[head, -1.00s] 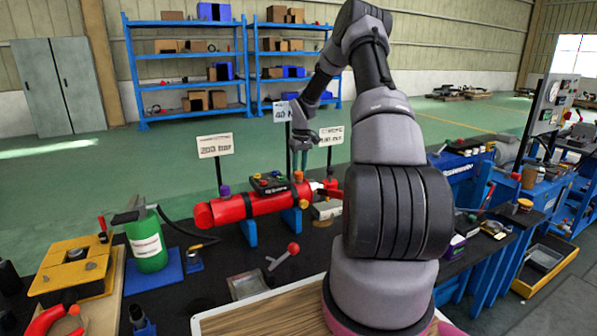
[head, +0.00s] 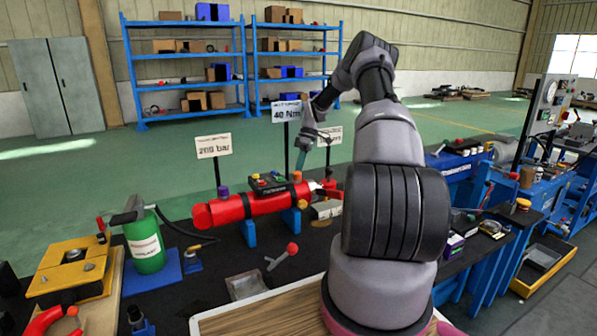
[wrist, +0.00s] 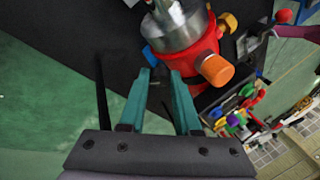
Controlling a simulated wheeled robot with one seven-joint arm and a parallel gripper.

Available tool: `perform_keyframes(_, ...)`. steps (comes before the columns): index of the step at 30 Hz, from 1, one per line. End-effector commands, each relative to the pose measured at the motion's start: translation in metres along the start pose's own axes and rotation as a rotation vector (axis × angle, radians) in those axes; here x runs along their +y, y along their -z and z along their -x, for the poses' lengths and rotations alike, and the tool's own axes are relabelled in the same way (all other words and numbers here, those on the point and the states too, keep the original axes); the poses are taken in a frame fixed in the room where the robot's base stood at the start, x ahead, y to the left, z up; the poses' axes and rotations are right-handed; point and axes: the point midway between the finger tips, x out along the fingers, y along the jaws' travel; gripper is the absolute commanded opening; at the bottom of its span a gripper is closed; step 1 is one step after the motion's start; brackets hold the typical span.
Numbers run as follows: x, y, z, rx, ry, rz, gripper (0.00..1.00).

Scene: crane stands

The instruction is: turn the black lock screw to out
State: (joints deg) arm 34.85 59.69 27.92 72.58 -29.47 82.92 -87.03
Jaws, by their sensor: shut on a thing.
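The red cylinder (head: 250,206) lies on blue supports on the dark bench. In the wrist view, its red end (wrist: 204,48) carries a silver metal part (wrist: 178,27) and an orange cap (wrist: 216,69). My gripper (head: 298,171) is at the right end of the cylinder, by the orange cap. In the wrist view, the two teal fingers of my gripper (wrist: 162,74) stand a little apart, beside the red end. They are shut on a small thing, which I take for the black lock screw. It is hard to make out against the dark bench.
Sign cards stand behind the cylinder, including a 200 bar card (head: 213,146) and a 40 Nm card (head: 286,111). A lever with a red knob (head: 292,247) stands in front. A green bottle (head: 146,247) is at the left. Small coloured parts (wrist: 236,112) lie at the wrist view's right.

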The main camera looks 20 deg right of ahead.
Motion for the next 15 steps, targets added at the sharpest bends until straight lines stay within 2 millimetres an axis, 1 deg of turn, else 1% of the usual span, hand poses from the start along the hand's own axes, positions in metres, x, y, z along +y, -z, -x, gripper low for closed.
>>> perform_keyframes(6,0.0013,-0.0003,0.001,0.0,0.024,0.048,0.0)
perform_keyframes(15,0.0016,-0.0006,0.0011,-0.001,0.03,0.061,0.0)
